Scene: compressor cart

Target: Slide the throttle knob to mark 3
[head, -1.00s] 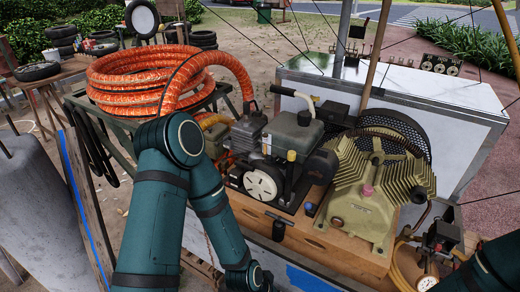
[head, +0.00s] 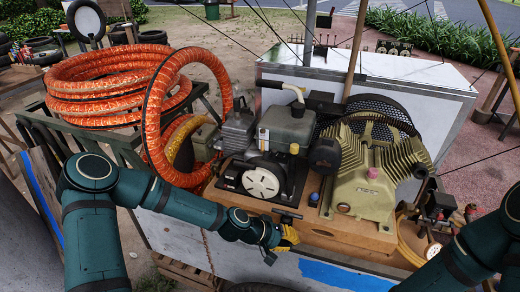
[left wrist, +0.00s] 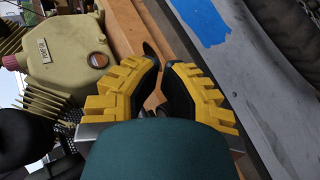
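A small black T-shaped handle (head: 287,214), which looks like the throttle knob, stands at the front edge of the wooden deck (head: 345,236) below the engine (head: 290,130). No numbered marks can be read. My left gripper (head: 289,236), with yellow fingers, is just below the handle in the head view. In the left wrist view its fingers (left wrist: 161,90) stand apart with a narrow gap, and a dark piece (left wrist: 151,49) shows just beyond them. Contact cannot be told. My right arm shows at the lower right of the head view, but its gripper is out of frame.
The yellowish compressor (head: 365,175) stands right of the engine. An orange hose coil (head: 115,90) lies at the left, with a loop near the engine. A pressure gauge (head: 433,251) is at the right. Blue tape (head: 340,275) marks the cart's front panel.

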